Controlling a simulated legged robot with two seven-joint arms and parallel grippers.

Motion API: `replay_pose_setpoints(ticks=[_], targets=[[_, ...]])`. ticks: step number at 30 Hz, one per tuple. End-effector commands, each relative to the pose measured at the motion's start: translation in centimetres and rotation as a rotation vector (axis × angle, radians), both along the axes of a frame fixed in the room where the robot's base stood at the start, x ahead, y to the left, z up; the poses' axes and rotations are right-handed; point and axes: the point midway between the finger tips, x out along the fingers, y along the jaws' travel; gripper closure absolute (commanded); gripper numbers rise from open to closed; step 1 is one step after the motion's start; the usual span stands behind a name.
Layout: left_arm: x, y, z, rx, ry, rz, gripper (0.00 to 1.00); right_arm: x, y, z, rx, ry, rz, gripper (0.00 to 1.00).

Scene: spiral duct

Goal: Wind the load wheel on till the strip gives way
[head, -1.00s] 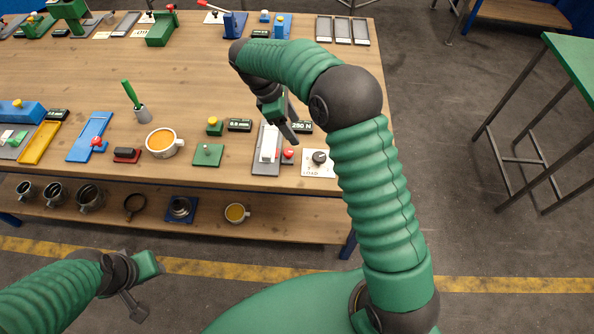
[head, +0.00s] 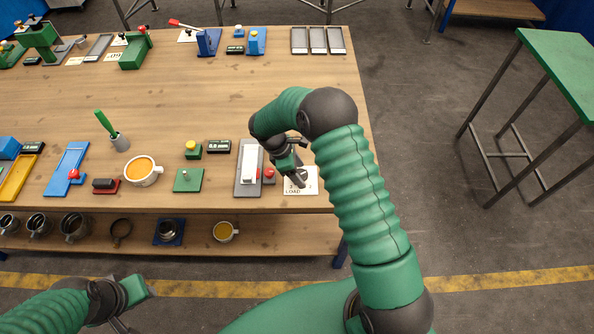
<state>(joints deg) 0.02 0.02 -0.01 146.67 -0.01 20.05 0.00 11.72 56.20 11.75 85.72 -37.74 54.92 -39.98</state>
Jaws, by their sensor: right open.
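The white plate marked LOAD (head: 293,190) lies near the right front corner of the workbench. Its dark load wheel is mostly hidden by my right gripper (head: 296,179), which is open and points down over the plate. I cannot tell whether its fingers touch the wheel. Left of the plate is a grey fixture (head: 242,187) with a white block (head: 250,164) and a red knob (head: 269,175). I cannot make out the strip clearly there. My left gripper (head: 132,307) is low at the left, away from the bench and partly cut off.
A green plate (head: 188,180), a small black display (head: 219,146) and an orange-filled cup (head: 143,169) stand left of the fixture. A lower shelf (head: 280,235) runs under the bench top (head: 170,80). A green table (head: 570,65) stands at the right, with clear floor between.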

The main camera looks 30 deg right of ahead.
Motion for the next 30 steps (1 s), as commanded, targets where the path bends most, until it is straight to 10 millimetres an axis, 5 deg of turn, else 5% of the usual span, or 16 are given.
replay_pose_setpoints(ticks=[15,30], targets=[[0.00,0.00,0.02,0.000,0.000,0.000,0.64,0.29,0.80,0.28,-0.004,-0.005,0.001,0.98],[0.00,-0.01,-0.01,0.000,0.000,0.000,0.64,0.39,0.68,0.26,-0.002,-0.006,-0.011,0.97]])
